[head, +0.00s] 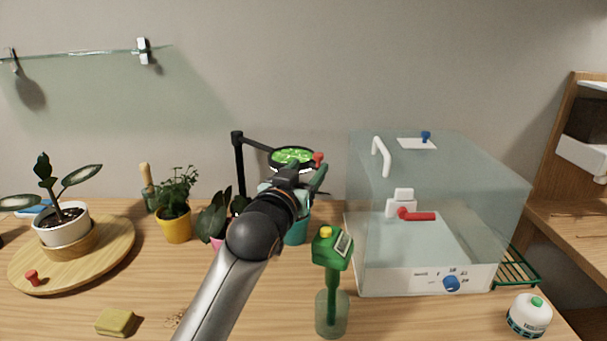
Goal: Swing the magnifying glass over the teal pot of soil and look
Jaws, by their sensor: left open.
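The magnifying glass (292,157) is a round black-rimmed lens on a black jointed stand (239,165), with a red knob (319,158) at its right edge. Bright green shows through the lens. The teal pot (298,233) stands below the lens in the picture, mostly hidden behind my left gripper and arm; its soil is hidden. My left gripper (300,180) is open, just below the lens and close to the red knob. I cannot tell whether it touches the knob. My right gripper is not in view.
A clear-walled cabinet (440,285) stands to the right. A green meter (331,250) stands in a glass in front. Left are a yellow pot (175,226), a dark-leaved plant (215,218) and a wooden turntable (115,250) bearing a white pot (65,228). A sponge (116,322) lies front left.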

